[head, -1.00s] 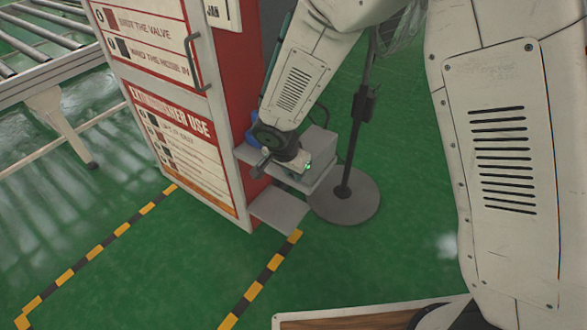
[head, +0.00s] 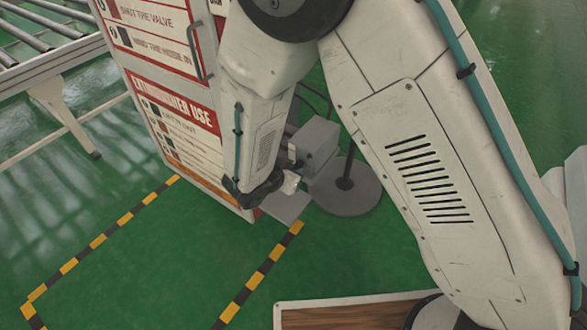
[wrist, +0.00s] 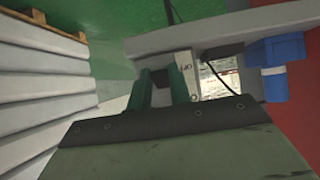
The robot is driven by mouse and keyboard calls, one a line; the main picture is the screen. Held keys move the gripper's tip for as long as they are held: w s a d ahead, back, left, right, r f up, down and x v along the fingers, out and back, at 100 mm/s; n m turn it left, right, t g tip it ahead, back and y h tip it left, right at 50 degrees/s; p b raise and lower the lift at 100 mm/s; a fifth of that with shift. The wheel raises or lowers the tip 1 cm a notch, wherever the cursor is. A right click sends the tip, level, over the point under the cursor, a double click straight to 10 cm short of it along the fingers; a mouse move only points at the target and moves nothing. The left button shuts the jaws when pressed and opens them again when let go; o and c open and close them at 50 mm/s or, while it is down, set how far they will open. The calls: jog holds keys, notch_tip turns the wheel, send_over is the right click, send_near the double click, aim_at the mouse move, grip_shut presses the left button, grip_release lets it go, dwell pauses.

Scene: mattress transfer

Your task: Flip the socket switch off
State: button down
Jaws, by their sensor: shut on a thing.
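The grey socket box (head: 315,147) sits at the side of the red and white cabinet, partly behind my arm. In the wrist view, a pale part with a small printed label (wrist: 182,66) shows just past my fingers. A blue plug (wrist: 282,52) is at the right of the grey socket unit (wrist: 215,32). My gripper (wrist: 160,82) has its two dark fingers close together around a narrow grey piece, which seems to be the switch. In the head view my gripper (head: 282,186) is low beside the box; its fingertips are hard to make out.
The cabinet (head: 165,85) stands close on the left of my arm. A pole's round grey base (head: 345,190) is behind the box. In the wrist view, a stack of pale slabs (wrist: 45,85) is at left. Green floor with striped tape (head: 265,270) is clear in front.

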jog(key=shift+f, duration=0.15)
dwell(0.3)
jog(key=c, duration=1.3)
grip_release()
jog(key=v, duration=0.7)
jog(key=shift+s+a, duration=0.2)
jog(key=shift+s, duration=0.1)
